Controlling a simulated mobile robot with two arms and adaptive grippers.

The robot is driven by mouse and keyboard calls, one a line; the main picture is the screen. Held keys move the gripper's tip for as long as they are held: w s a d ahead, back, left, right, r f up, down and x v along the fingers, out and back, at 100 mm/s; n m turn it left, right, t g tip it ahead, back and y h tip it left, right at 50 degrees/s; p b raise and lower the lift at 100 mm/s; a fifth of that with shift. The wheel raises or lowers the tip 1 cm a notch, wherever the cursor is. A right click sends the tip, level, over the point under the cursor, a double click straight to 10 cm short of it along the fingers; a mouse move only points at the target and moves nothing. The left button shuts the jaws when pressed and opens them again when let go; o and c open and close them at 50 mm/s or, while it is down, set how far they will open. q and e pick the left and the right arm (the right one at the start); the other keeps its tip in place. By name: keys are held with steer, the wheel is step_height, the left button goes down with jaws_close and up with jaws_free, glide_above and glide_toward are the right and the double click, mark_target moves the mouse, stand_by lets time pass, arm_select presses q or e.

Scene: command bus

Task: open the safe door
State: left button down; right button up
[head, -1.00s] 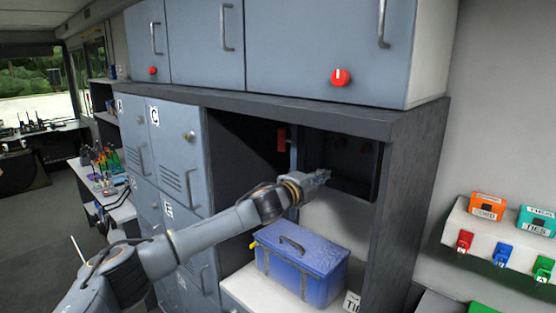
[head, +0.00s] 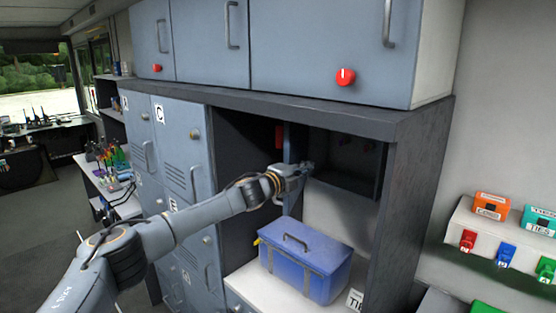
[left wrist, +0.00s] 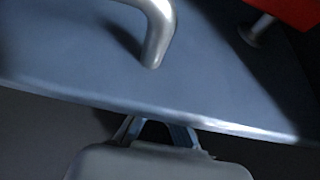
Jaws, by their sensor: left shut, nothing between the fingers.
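The safe (head: 350,165) is a dark open box in the right part of the cabinet recess in the head view. Its blue-grey door (head: 292,145) stands open, seen nearly edge-on at the opening's left side, with a red part (head: 279,135) on it. In the left wrist view the door's face (left wrist: 70,60) fills much of the picture, with a silver handle (left wrist: 158,35) and a red part (left wrist: 292,10). My left gripper (head: 306,167) is shut and empty beside the door's edge; its fingers (left wrist: 155,128) reach behind that edge. Contact is unclear. My right gripper is out of view.
A blue toolbox (head: 305,265) stands on the white shelf below my left wrist. Grey lockers (head: 180,150) are on the left, and upper cabinets (head: 290,40) overhang the recess. A rack of small coloured items (head: 500,235) is at the right.

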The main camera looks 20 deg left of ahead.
arm_select(q)
steer(key=shift+w+a+b, duration=0.6)
steer(key=shift+w+a, duration=0.95)
steer(key=shift+a, duration=3.65)
steer(key=shift+s+d+r+p, duration=0.2)
steer(key=shift+s+d, duration=0.1)
steer(key=shift+d, duration=0.75)
steer(key=shift+s+d+r+p, duration=0.1)
steer(key=shift+s+d+p, duration=0.15)
steer(key=shift+d, duration=0.75)
steer(key=shift+s+d+r+p, duration=0.15)
steer(key=shift+s+d, duration=0.15)
steer(key=shift+d, duration=0.75)
steer(key=shift+a, duration=0.15)
glide_toward(293, 161)
step_height(293, 161, down, 2)
steer(key=s+a, duration=0.1)
steer(key=a, duration=0.2)
steer(key=b+v, duration=0.3)
steer(key=v, duration=0.7)
steer(key=shift+s+b, duration=0.4)
steer(key=shift+s, duration=0.05)
